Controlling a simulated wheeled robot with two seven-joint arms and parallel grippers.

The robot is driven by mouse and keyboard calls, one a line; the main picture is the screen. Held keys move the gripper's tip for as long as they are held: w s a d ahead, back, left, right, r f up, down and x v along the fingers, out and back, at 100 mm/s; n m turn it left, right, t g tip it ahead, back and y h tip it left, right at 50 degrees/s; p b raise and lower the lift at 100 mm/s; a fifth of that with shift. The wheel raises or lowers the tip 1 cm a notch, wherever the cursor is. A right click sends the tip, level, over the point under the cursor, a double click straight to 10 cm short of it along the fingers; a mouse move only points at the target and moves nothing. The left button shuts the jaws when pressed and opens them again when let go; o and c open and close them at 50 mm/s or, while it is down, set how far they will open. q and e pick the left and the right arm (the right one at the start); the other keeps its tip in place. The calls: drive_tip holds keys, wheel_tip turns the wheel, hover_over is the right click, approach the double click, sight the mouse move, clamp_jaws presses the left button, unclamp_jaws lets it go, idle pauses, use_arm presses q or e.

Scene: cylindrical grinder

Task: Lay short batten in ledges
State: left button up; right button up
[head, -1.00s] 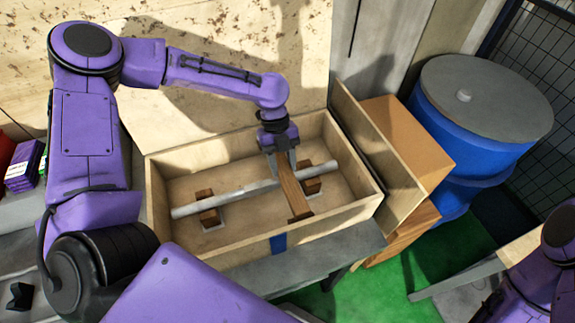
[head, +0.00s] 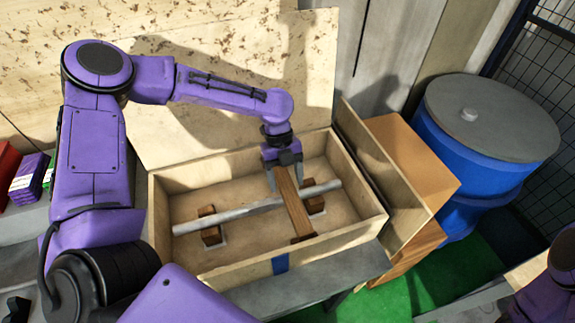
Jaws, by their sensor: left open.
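A short brown wooden batten (head: 293,207) lies inside an open wooden crate (head: 204,267). It runs from the far side toward the front wall and crosses over a long grey round bar (head: 240,212). Its near end is at a small dark wooden piece by the front wall, likely a ledge. The far end is hidden under my left gripper (head: 285,180). That gripper points down with its fingers open on either side of the batten's far part. The far ledge cannot be seen. My right gripper is out of view; only part of that arm shows at lower right.
The grey bar rests on two wooden blocks (head: 210,236) on the crate floor. A lid-like panel (head: 385,165) leans at the crate's right side, beside a cardboard-coloured box (head: 415,160) and a blue drum (head: 475,145). Small purple boxes (head: 30,180) stand at far left.

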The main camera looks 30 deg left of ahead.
use_arm(q)
drive_tip(key=b+v, duration=0.1)
drive_tip(key=v, duration=0.9)
drive_tip(key=shift+s+r, duration=0.1)
